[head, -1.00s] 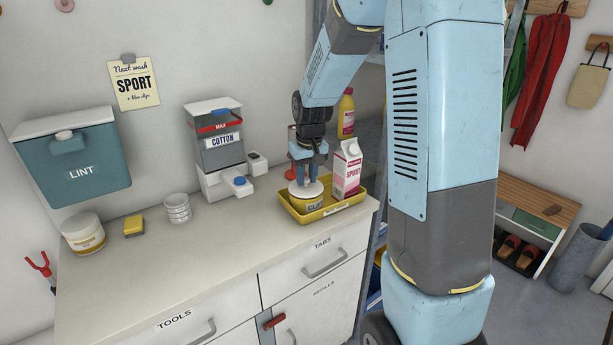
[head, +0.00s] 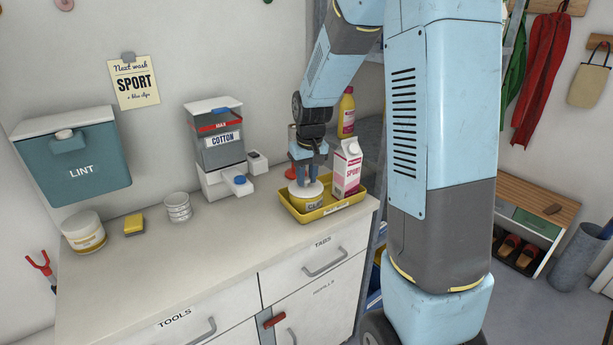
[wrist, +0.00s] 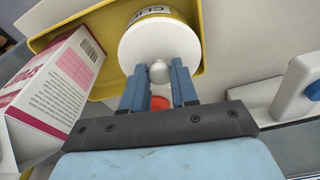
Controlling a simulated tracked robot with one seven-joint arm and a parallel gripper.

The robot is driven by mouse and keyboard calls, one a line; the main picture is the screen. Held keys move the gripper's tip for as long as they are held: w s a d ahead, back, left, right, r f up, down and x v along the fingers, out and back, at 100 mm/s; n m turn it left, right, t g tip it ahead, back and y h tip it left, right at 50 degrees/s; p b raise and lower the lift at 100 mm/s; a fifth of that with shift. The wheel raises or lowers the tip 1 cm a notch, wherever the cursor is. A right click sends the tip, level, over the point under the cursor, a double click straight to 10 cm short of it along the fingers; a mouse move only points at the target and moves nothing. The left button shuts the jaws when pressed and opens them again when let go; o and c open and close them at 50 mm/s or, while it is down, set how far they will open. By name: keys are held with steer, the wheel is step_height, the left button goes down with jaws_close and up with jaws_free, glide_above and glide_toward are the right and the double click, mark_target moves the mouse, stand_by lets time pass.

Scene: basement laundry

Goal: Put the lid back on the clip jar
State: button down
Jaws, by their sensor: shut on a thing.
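The clip jar (head: 309,204) is a short yellow tub with dark lettering, standing upright in the yellow tray (head: 336,209). Its white round lid (head: 305,189) sits level over the jar's mouth; whether it is fully seated I cannot tell. My gripper (head: 307,178) points down over the jar, shut on the lid's knob. In the wrist view the fingers (wrist: 158,77) are on either side of the round white knob (wrist: 159,72). The lid (wrist: 160,42) covers most of the jar there, leaving a yellow edge with part of the lettering visible.
A pink and white SPORT carton (head: 347,170) stands right of the jar in the tray. A red object (wrist: 160,103) shows between my fingers, farther off. The COTTON dispenser (head: 218,145) stands left of the tray. The counter's front middle is clear.

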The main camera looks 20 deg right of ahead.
steer(key=shift+c, duration=1.5)
jaws_free()
steer(key=shift+r, duration=0.15)
steer(key=shift+r, duration=3.35)
steer(key=shift+c, duration=0.4)
jaws_close()
